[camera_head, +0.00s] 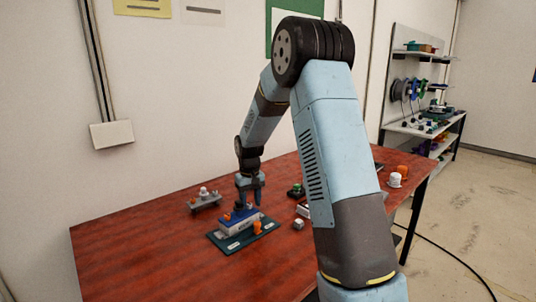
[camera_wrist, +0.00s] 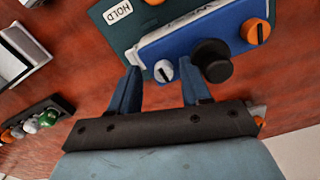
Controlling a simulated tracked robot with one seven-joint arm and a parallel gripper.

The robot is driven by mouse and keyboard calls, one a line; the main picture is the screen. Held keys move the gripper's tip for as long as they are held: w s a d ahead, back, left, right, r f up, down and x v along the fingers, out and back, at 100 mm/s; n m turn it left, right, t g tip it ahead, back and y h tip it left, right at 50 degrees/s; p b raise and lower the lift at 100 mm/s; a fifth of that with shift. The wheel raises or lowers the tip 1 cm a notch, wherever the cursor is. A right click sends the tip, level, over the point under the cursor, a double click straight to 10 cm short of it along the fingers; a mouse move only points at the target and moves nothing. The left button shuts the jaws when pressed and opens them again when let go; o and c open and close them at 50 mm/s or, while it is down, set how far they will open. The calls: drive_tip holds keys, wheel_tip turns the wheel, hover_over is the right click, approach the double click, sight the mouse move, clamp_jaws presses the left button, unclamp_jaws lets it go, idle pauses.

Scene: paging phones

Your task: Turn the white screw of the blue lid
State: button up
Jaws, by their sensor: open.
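The blue lid (camera_wrist: 186,40) lies on a dark green board in the wrist view. It carries a white screw (camera_wrist: 163,71) with a dark slot, a black knob (camera_wrist: 212,60) and an orange screw (camera_wrist: 255,31). My gripper (camera_wrist: 158,75) is open, one blue finger on each side of the white screw in the picture; contact cannot be told. The right finger is close to the black knob. In the head view my gripper (camera_head: 252,198) points down over the blue lid (camera_head: 238,214), and the white screw cannot be made out there.
The green board (camera_head: 222,240) rests on the red table (camera_head: 130,250). A grey fixture with a white knob (camera_head: 203,191) stands behind it at left. A white cube (camera_head: 298,224) and several small parts lie to the right. The table's left front is clear.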

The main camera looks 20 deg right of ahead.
sight(251, 203)
drive_tip(key=m, duration=0.5)
drive_tip(key=shift+m, duration=0.3)
drive_tip(key=m, duration=0.6)
wheel_tip(251, 203, up, 14)
drive_tip(key=s+r+n+t, duration=0.1)
drive_tip(key=s+r+n, duration=0.1)
drive_tip(key=s+r, duration=0.3)
drive_tip(key=s+r+n+t, duration=0.1)
drive_tip(key=s+r, duration=0.4)
drive_tip(key=s, duration=0.7)
drive_tip(key=shift+s+d+n+t, duration=0.25)
drive_tip(key=shift+s+n+t, duration=0.05)
drive_tip(key=shift+n, duration=0.5)
drive_tip(key=shift+r, duration=0.1)
